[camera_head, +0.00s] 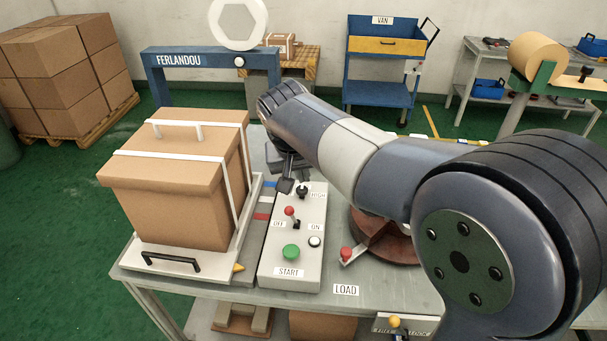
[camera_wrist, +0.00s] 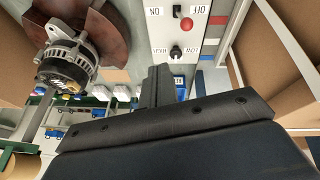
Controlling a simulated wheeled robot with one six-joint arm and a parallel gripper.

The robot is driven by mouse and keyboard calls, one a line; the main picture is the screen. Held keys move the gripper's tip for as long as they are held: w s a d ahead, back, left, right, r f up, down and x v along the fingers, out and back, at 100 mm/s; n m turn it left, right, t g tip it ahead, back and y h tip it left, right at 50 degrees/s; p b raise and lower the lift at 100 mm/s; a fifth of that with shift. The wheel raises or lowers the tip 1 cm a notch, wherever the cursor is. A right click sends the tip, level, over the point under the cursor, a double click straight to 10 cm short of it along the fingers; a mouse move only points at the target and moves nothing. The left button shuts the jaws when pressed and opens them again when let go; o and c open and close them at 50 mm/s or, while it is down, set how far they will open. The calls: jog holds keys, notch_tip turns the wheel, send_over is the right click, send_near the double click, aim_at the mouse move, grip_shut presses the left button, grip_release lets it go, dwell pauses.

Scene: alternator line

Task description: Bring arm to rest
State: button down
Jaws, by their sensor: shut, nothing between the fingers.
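My arm reaches from the right across the workbench in the head view. My gripper (camera_head: 286,186) hangs at its end, small and partly hidden, by the far end of the grey control box (camera_head: 296,256). In the wrist view my gripper (camera_wrist: 158,86) has its dark fingers together and holds nothing. The control box also shows there (camera_wrist: 185,30), with a red knob (camera_wrist: 186,24) and a black selector knob (camera_wrist: 176,52) near the fingertips. I cannot tell whether the fingers touch the box.
A strapped cardboard box (camera_head: 165,205) stands on a white tray (camera_head: 168,262) left of the control box. A brown round turntable (camera_head: 385,243) is partly behind my arm; an alternator (camera_wrist: 68,55) sits by it in the wrist view. A blue FERLANDOU frame (camera_head: 205,60) stands behind.

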jog(key=shift+f, duration=0.1)
jog(key=shift+y, duration=0.7)
jog(key=x, duration=0.4)
jog(key=s+d+b+x, duration=0.1)
jog(key=x, duration=0.7)
jog(key=shift+s+d+f, duration=0.15)
jog(key=shift+d+f, duration=0.1)
jog(key=shift+f, duration=0.5)
jog(key=shift+f+g+y+b, duration=0.3)
jog(key=shift+f+y+b, duration=0.1)
jog(key=shift+b, duration=0.45)
jog(key=shift+d+f+m+y+b, duration=0.3)
jog(key=shift+f+y+b, duration=0.25)
jog(key=shift+b, duration=0.35)
jog(key=shift+d+f+y+b, duration=0.15)
jog(key=shift+d+y+b, duration=0.3)
jog(key=shift+y+b, duration=0.6)
jog(key=shift+w+d+m+t+b, duration=0.35)
jog(key=shift+t+b, duration=0.15)
jog(key=shift+b, duration=0.3)
